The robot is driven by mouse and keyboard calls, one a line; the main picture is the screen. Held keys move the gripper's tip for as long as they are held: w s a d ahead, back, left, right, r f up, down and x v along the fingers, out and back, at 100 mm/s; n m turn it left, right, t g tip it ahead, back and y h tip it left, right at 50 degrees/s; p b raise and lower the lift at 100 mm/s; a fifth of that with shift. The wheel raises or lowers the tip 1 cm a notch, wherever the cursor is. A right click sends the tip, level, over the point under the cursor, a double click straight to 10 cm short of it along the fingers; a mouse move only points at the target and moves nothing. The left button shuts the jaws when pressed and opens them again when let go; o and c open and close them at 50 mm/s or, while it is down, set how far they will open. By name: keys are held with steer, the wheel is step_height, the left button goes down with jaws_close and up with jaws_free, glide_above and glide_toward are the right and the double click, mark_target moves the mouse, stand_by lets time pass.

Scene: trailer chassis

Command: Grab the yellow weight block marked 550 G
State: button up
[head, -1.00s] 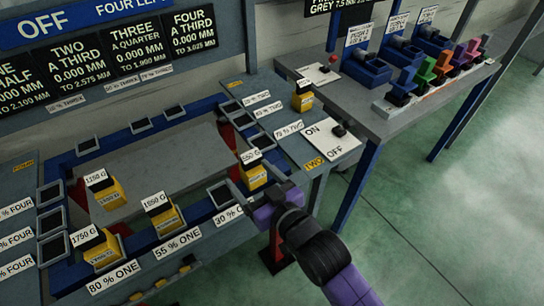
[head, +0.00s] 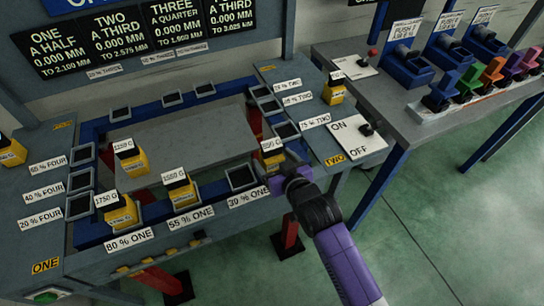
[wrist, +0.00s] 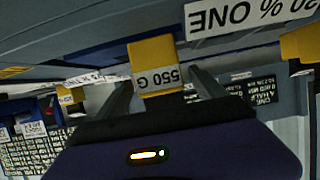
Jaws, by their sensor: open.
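The yellow weight block marked 550 G (head: 270,158) stands at the right end of the chassis frame's front side, near the 30 % ONE label. In the wrist view the yellow block (wrist: 152,52) appears upside down, its white 550 G label facing the camera. My gripper (head: 287,174) is right at the block and hides part of it in the head view. In the wrist view my gripper (wrist: 162,88) is open, with one finger on either side of the block. I cannot tell whether either finger touches it.
Other yellow blocks with black tops stand close by: one marked 1750 G (head: 122,212), one (head: 182,190) behind the 55 % ONE label and one (head: 132,160) on the grey plate. Another block (head: 333,92) is at the right near the ON/OFF panel (head: 357,141). Empty square pockets line the frame.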

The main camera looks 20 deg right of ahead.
steer(key=shift+x, duration=0.9)
jaws_close()
steer(key=shift+r, duration=0.1)
